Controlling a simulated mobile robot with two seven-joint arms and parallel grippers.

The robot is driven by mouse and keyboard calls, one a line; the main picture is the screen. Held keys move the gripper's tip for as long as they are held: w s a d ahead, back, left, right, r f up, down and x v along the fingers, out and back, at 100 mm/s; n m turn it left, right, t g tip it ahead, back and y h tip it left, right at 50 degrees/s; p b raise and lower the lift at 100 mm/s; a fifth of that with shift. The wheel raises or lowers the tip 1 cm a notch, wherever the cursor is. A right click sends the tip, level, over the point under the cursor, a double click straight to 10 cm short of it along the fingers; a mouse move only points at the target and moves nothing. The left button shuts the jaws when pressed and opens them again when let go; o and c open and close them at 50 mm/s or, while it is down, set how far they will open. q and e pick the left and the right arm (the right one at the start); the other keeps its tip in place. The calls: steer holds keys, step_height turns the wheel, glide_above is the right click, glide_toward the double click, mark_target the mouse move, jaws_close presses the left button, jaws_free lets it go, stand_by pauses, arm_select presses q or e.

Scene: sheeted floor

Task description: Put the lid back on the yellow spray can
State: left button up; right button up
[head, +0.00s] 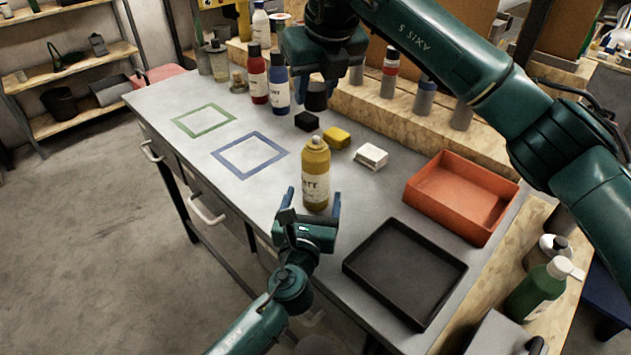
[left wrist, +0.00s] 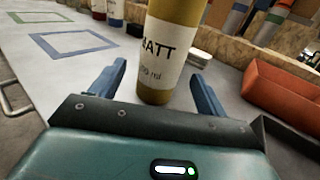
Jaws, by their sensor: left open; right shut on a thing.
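The yellow spray can (head: 315,175) stands upright on the grey workbench, its small nozzle bare on top. My left gripper (head: 314,200) is open, low at the near side of the can. In the left wrist view the can (left wrist: 168,50) stands between the two spread fingers, with a gap on each side; its top is out of frame. My right gripper (head: 317,84) is above and behind the can, shut on a dark cylindrical piece, which looks like the lid (head: 316,99). The gripper partly hides its upper end.
A black block (head: 307,121), yellow block (head: 337,138) and white box (head: 371,156) lie behind the can. An orange bin (head: 462,196) and black tray (head: 405,272) are at right. Red (head: 258,80) and blue (head: 279,85) bottles stand behind. Green (head: 204,121) and blue (head: 250,155) outlined squares are empty.

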mark_target(317, 181)
arm_select(q)
steer(key=w, duration=0.4)
steer(key=w+d, duration=0.1)
steer(key=w, duration=0.1)
arm_select(e)
steer(key=shift+w+f, duration=0.1)
arm_select(q)
steer(key=shift+s, duration=0.1)
steer(key=c, duration=1.4)
steer(key=shift+c, duration=0.2)
arm_select(e)
steer(key=shift+f, duration=2.45)
